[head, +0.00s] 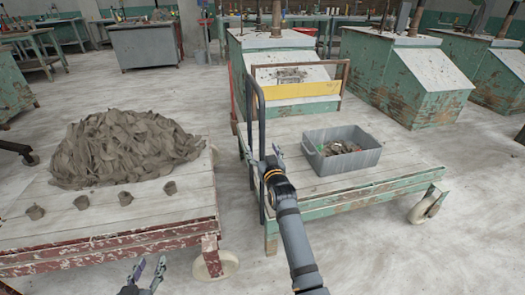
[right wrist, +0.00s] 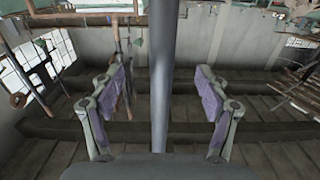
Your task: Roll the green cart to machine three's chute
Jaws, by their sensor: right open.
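The green cart (head: 345,205) is a flatbed with a worn pale deck and chipped green edges. Its dark push handle (head: 260,110) rises at the cart's left end. My right gripper (head: 270,154) is at this handle; in the right wrist view, a grey bar (right wrist: 161,75) stands between its open fingers (right wrist: 165,105), with gaps on both sides. My left gripper (head: 147,270) is open and empty low in the head view, in front of the red cart. Several green machines (head: 410,85) with sloped fronts stand behind the cart; I cannot tell which is machine three.
A grey bin (head: 345,160) with scraps sits on the green cart. A red-edged cart (head: 110,240) at left bears a clay heap (head: 125,148) and several small pots. Floor is clear at right front (head: 460,250).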

